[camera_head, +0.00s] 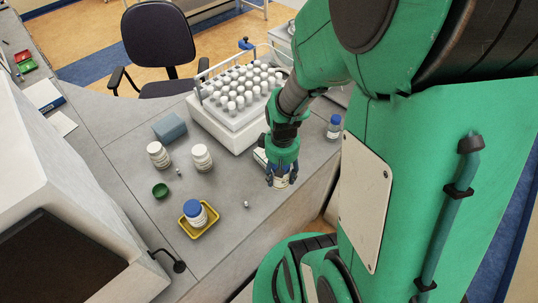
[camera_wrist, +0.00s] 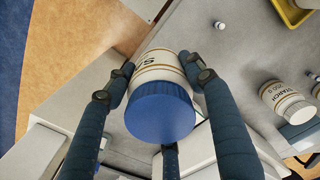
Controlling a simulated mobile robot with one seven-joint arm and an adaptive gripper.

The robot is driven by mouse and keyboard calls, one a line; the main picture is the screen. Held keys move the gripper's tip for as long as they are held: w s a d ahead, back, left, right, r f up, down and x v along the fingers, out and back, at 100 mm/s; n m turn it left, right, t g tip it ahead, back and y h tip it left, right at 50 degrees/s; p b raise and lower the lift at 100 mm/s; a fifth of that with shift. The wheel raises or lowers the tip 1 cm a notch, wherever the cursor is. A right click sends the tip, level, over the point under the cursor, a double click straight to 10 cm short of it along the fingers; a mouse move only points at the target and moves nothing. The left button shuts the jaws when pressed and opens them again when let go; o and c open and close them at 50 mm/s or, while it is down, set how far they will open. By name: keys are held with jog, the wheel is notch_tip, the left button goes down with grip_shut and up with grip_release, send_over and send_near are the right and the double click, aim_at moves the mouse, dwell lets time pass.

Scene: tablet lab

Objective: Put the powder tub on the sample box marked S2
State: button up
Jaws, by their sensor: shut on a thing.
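My gripper (camera_head: 281,177) is near the right edge of the grey bench, shut on a white tub with a blue lid. In the wrist view the held tub (camera_wrist: 160,113) has its lid towards the camera, with fingers on both sides. Its label has gold bands and a dark letter S; the rest is hidden. In the head view the fingers cover most of it. A small white box (camera_head: 260,157) is partly hidden beside my gripper. I cannot read an S2 mark anywhere, so I cannot tell which box is the sample box.
A white rack of capped vials (camera_head: 236,118) stands behind my gripper. Two white tubs (camera_head: 158,154) (camera_head: 202,158) and a blue-grey block (camera_head: 169,128) stand left. A blue-lidded tub (camera_head: 195,213) sits in a yellow tray (camera_head: 207,231). Another blue-lidded bottle (camera_head: 334,128) stands right.

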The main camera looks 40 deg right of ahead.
jog(key=shift+w+d, duration=0.1)
jog(key=w+d, duration=0.2)
jog(key=w, duration=0.2)
jog(key=w+d+f, duration=0.1)
jog(key=w+d, duration=0.2)
jog(key=w, duration=0.1)
jog(key=w+d, duration=0.2)
jog(key=w, duration=0.2)
jog(key=shift+w+d+f+b, duration=0.2)
jog(key=shift+w+d+b, duration=0.1)
jog(key=shift+w+d, duration=0.1)
jog(key=shift+w, duration=0.1)
jog(key=shift+w+d, duration=0.25)
jog(key=shift+f, duration=1.8)
jog(key=shift+f+b, duration=0.15)
jog(key=shift+b, duration=0.15)
jog(key=o, duration=1.4)
jog(key=shift+o, duration=0.2)
